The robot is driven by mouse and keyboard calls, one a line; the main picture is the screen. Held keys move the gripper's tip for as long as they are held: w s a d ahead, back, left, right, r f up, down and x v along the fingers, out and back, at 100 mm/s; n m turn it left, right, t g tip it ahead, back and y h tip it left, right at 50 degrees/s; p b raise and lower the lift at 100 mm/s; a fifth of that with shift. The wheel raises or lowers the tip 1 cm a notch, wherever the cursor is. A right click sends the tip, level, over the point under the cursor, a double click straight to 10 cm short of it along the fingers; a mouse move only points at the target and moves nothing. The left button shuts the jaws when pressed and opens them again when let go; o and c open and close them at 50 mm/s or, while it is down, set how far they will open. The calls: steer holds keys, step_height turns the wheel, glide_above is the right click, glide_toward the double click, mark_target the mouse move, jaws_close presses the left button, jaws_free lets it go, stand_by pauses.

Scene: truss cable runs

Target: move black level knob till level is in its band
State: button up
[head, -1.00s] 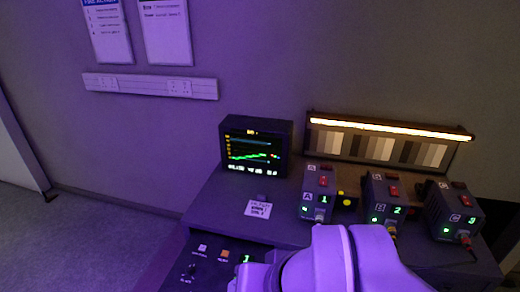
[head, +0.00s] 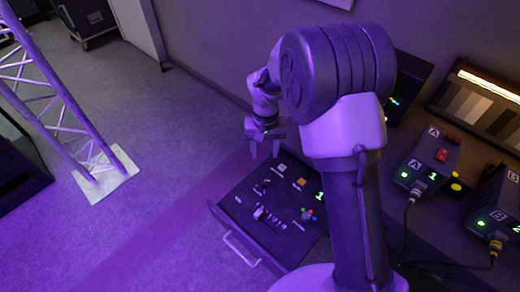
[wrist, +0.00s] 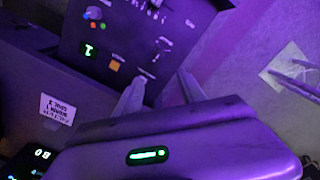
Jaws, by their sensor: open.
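A dark control panel (head: 240,212) with several small knobs and buttons lies low in front of the desk. A small dark knob (head: 262,187) sits left of a white button (head: 282,168); it also shows in the wrist view (wrist: 163,44). No label on it is readable, so I cannot confirm it is the black level knob. My gripper (head: 264,150) is open and empty, above the panel's far edge. In the wrist view my open fingers (wrist: 160,88) point toward the panel, apart from the knob. The level monitor (head: 412,82) is mostly hidden behind my arm; its band is unreadable.
An orange button (head: 300,182) and a control with coloured dots (head: 306,214) share the panel. Boxes A (head: 430,160) and B (head: 495,215), with cables, stand on the right. A truss tower (head: 60,100) stands at left. The floor between is clear.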

mark_target(264, 182)
steer(key=f+b, duration=0.2)
steer(key=f, duration=0.3)
steer(key=f+b, duration=0.2)
steer(key=f, duration=0.4)
steer(key=f+b, duration=0.2)
steer(key=f, duration=0.4)
steer(key=shift+s+f, duration=0.15)
steer(key=shift+s, duration=0.1)
steer(key=shift+c, duration=0.5)
